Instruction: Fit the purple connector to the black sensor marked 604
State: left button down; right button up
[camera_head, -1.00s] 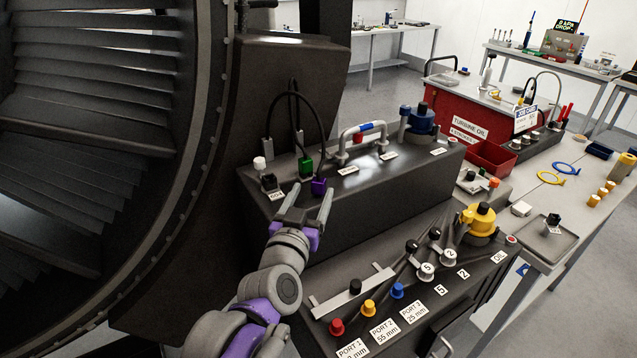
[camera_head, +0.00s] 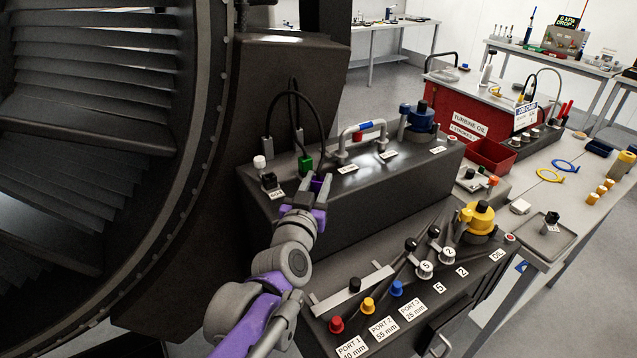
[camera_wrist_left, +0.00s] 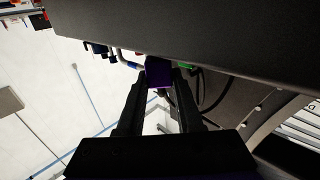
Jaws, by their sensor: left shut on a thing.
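The purple connector (camera_head: 317,183) is between the fingers of my left gripper (camera_head: 318,186), at the front edge of the upper black housing. The gripper is shut on it. In the left wrist view the purple connector (camera_wrist_left: 159,73) sits between the fingertips of the left gripper (camera_wrist_left: 160,82). A black cable loops from the wall behind toward it. A small black sensor (camera_head: 269,181) stands on the housing to the left, with a white label in front that is too small to read surely. Another small black part (camera_head: 552,218) with a label is on a tray at the right. My right gripper is out of view.
A green connector (camera_head: 305,163) on a cable stands close behind the purple one. A white-capped post (camera_head: 260,162) stands left. A carrying handle (camera_head: 362,138) and a blue cap (camera_head: 421,118) are on the housing to the right. Knobs and a yellow cap (camera_head: 480,217) are on the lower panel.

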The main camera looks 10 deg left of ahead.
aim_at(316, 180)
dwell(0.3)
pick_arm(q)
notch_tip(316, 180, up, 10)
jog(key=shift+f, duration=0.25)
jog(key=w+a+r+n+y+p, duration=0.1)
jog(key=w+a+r+n+y, duration=0.2)
jog(key=a+r+n+y, duration=0.3)
jog(key=s+a+f+n+g+y, duration=0.1)
jog(key=a+f+n+g+y, duration=0.2)
jog(key=y, duration=0.4)
jog(key=shift+s+a+f+p, duration=0.2)
jog(key=shift+a+f+p, duration=0.15)
jog(key=shift+a+f, duration=0.3)
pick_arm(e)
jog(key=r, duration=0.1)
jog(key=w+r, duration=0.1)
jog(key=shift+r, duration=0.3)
pick_arm(q)
jog(key=shift+f, duration=0.1)
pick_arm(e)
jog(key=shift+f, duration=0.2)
